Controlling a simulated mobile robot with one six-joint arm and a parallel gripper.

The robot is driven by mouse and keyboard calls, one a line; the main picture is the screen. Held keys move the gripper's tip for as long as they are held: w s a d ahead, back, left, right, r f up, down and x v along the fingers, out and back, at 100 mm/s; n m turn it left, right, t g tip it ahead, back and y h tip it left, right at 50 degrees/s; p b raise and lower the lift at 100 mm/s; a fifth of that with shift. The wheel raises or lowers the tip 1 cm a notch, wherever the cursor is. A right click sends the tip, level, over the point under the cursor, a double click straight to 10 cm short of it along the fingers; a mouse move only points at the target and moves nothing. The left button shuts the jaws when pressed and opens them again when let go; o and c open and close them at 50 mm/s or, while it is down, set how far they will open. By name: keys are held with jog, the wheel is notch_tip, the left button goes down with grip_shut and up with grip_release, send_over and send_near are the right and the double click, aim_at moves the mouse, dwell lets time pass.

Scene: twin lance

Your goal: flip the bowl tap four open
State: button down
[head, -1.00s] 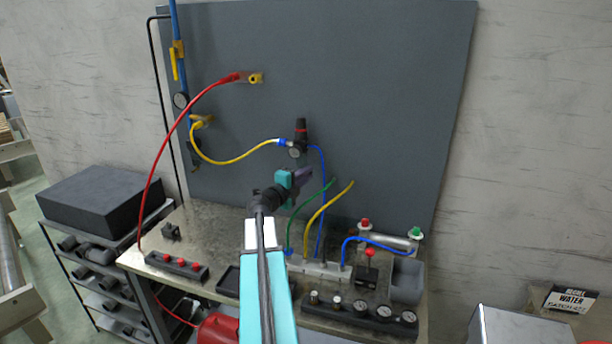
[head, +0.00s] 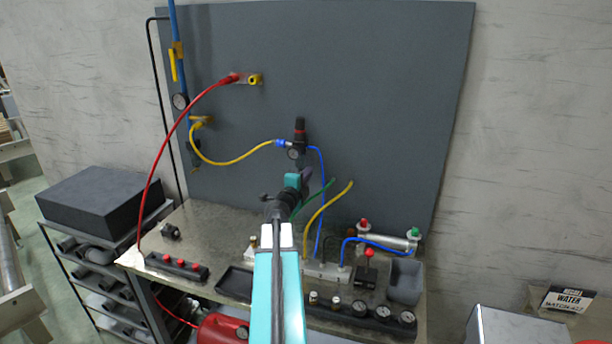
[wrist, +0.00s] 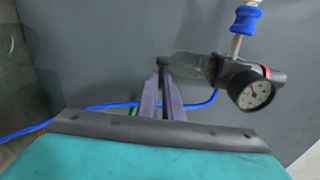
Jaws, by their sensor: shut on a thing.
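The filter-regulator (head: 299,140) hangs on the grey panel, with a dark red-banded knob on top and a round gauge. In the wrist view its gauge (wrist: 250,92) is at the right, and its clear bowl (wrist: 192,66) points left. The small dark bowl tap (wrist: 163,61) sits at the bowl's end. My gripper (wrist: 163,76) has its purple fingers close together with their tips at the tap, shut on it. In the head view my gripper (head: 307,173) is just under the regulator. The fingertips hide part of the tap, so its lever position cannot be told.
A yellow hose (head: 235,161) and a blue hose (head: 322,190) join the regulator. Green and yellow hoses rise from the bench close to my gripper. The bench (head: 205,225) holds a valve block, gauges and trays. The panel right of the regulator is clear.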

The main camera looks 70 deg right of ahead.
jog(key=shift+s+d+n+t, duration=0.1)
jog(key=shift+n+t, duration=0.2)
jog(key=shift+t, duration=0.1)
jog(key=c, duration=2.2)
grip_release()
